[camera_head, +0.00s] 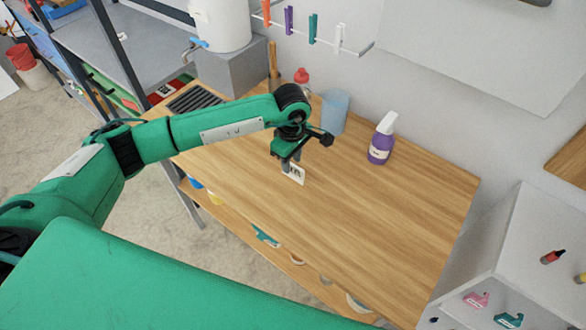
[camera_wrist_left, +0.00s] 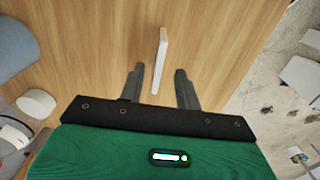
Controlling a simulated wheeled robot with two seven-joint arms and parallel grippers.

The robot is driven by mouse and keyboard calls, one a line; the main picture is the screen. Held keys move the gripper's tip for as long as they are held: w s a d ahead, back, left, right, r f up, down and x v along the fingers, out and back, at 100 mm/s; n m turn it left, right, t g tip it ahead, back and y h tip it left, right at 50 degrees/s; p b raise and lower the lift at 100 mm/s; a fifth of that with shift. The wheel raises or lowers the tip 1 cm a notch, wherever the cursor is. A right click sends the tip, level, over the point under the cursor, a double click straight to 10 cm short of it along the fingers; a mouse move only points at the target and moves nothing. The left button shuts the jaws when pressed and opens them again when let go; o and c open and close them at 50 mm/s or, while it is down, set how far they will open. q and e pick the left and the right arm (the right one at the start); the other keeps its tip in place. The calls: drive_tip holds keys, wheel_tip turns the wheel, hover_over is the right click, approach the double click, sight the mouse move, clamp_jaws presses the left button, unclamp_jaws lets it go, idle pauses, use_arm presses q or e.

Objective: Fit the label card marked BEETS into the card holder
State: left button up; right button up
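A small white card (camera_head: 297,174) with dark marks stands on the wooden table, just under my left gripper (camera_head: 287,163). The marks are too small to read, so I cannot confirm BEETS. In the left wrist view a thin white piece (camera_wrist_left: 160,58), seen nearly edge-on, stands between the fingers of my left gripper (camera_wrist_left: 160,72). The fingers are apart, with a gap on both sides of it. I cannot tell whether this white piece is the card alone or includes a holder. My right gripper is not in view.
A purple spray bottle (camera_head: 380,148), a blue translucent cup (camera_head: 335,112) and a red-capped bottle (camera_head: 302,77) stand along the wall side of the wooden table (camera_head: 390,220). A dark grille (camera_head: 194,99) is at the left end. The table's front and right are clear.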

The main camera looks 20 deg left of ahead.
sight(293, 164)
use_arm(q)
wheel_tip(293, 164, down, 3)
drive_tip(key=shift+d+f+p, duration=0.15)
drive_tip(key=shift+p, duration=0.75)
drive_tip(key=shift+f, duration=0.5)
drive_tip(key=shift+w, duration=0.1)
clamp_jaws()
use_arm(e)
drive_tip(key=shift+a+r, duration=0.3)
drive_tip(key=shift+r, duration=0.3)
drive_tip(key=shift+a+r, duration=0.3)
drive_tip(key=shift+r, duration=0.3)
use_arm(q)
drive_tip(key=shift+r, duration=0.1)
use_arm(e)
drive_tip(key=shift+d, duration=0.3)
use_arm(q)
drive_tip(key=shift+r+b, duration=0.3)
drive_tip(key=shift+r, duration=0.3)
wheel_tip(293, 164, up, 17)
drive_tip(key=b, duration=0.5)
drive_tip(key=s+a+f+m, duration=0.3)
drive_tip(key=s+m, duration=0.3)
drive_tip(key=m, duration=0.8)
drive_tip(key=shift+s+a, duration=0.4)
drive_tip(key=shift+a, duration=0.5)
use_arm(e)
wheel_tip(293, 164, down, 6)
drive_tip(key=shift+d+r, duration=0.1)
